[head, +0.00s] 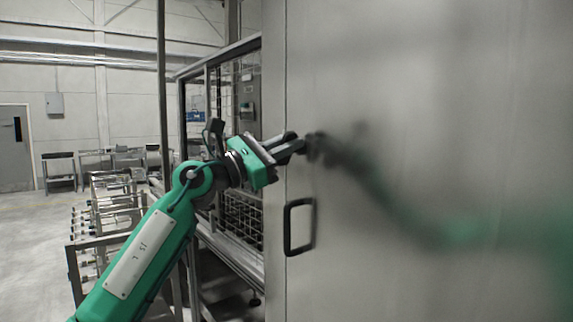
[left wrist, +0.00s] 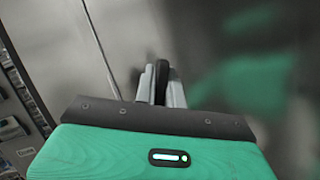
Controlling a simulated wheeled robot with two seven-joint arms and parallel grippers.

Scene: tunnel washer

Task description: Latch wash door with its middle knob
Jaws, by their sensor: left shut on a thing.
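The wash door (head: 400,70) is a large grey metal panel filling the right of the head view. Its left edge looks flush with the narrow frame strip, along a thin straight seam. My left gripper (head: 299,145) reaches the door from the left, near that seam and above the black handle. In the left wrist view its two pale fingers (left wrist: 161,88) are shut on a dark upright knob (left wrist: 162,76), the middle knob. The fingers hide most of the knob, and its turn is hard to read. My right gripper is not in view.
A black D-shaped handle (head: 288,228) sits on the door below my gripper. Left of the door stands a framed mesh section (head: 243,222) of the machine. Metal racks (head: 110,215) stand further left, with open floor (head: 35,250) beyond. The door mirrors my arm blurrily.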

